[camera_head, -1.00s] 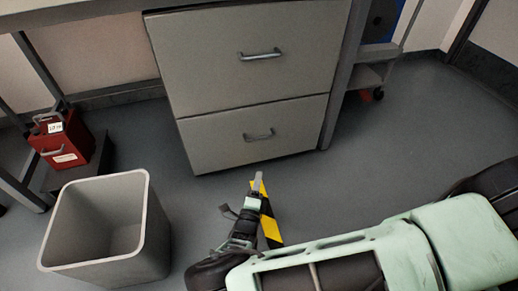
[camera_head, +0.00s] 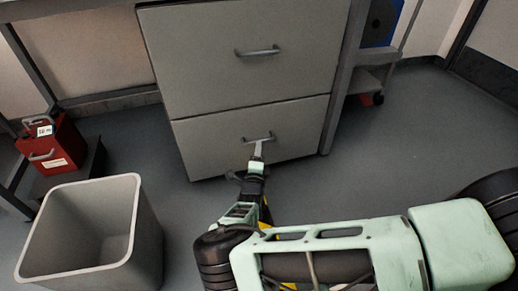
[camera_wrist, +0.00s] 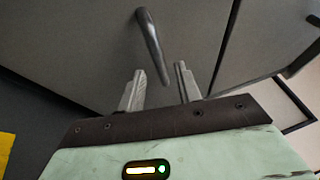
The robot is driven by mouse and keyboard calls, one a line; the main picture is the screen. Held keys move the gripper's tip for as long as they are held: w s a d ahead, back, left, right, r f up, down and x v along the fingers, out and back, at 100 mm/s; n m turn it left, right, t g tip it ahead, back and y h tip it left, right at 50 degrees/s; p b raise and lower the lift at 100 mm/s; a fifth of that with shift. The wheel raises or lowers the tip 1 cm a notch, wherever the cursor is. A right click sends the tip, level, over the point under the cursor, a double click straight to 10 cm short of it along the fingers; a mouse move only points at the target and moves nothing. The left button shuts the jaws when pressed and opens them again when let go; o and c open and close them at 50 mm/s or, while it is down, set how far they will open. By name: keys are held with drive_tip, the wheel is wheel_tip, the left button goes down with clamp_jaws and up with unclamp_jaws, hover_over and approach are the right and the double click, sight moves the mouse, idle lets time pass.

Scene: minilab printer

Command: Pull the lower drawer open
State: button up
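The lower drawer (camera_head: 208,147) is a grey front at the bottom of the cabinet, flush with the front above it. Its metal bar handle (camera_head: 258,138) shows near the middle. My gripper (camera_head: 258,150) is just in front of this handle. In the wrist view the handle (camera_wrist: 152,45) stands ahead of my gripper (camera_wrist: 160,80), whose two fingers are apart with nothing between them. The handle's near end lies close to the gap between the fingertips. I cannot tell whether any finger touches it.
The upper drawer (camera_head: 200,60) is shut, with its own handle (camera_head: 257,52). A grey bin (camera_head: 150,235) stands on the floor at lower left. A red box (camera_head: 62,150) sits at far left. The floor (camera_head: 420,130) at right is clear.

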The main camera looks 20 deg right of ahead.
drive_tip(key=shift+b+x, duration=0.35)
drive_tip(key=shift+x, duration=1.05)
